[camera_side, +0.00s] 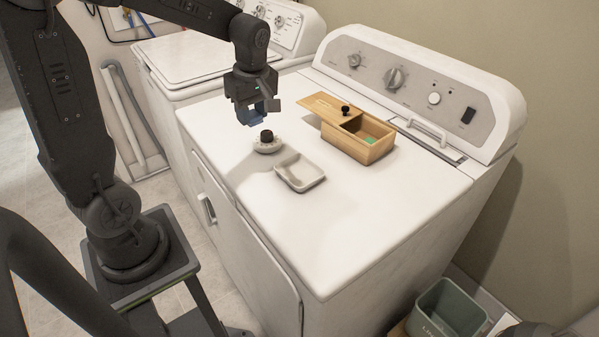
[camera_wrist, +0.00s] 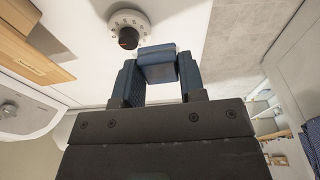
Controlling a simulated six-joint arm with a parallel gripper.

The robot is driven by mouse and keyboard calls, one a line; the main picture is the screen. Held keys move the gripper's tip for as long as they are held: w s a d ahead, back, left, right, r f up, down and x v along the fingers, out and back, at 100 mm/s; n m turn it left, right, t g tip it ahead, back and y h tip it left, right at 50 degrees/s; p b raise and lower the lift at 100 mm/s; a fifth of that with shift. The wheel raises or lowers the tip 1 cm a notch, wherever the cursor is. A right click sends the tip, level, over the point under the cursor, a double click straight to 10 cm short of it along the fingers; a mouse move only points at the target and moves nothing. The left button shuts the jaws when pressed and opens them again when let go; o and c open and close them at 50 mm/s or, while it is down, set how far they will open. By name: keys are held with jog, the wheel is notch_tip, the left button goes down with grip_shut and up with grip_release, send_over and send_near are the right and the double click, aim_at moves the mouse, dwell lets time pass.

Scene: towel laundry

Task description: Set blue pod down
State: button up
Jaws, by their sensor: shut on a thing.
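My gripper (camera_side: 262,108) is above the left part of the white washer top. It also shows in the wrist view (camera_wrist: 158,78), where its two dark blue fingers are shut on the blue pod (camera_wrist: 157,66), a small block between the fingertips. In the side view the pod is hard to tell from the fingers. The pod is held in the air, clear of the washer top.
A white round dial with a black knob (camera_side: 267,145) stands just below my gripper, also in the wrist view (camera_wrist: 128,33). A shallow white tray (camera_side: 280,177) is right of it. A wooden box (camera_side: 375,155) holds something green (camera_side: 370,140); its lid (camera_side: 322,107) is slid partly open.

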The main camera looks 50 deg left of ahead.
send_over(299, 174)
notch_tip(299, 174, down, 7)
jog(key=shift+d+r, duration=0.1)
jog(key=shift+d, duration=0.05)
jog(key=shift+f, duration=2.05)
jog(key=shift+f, duration=0.15)
jog(key=o, duration=0.6)
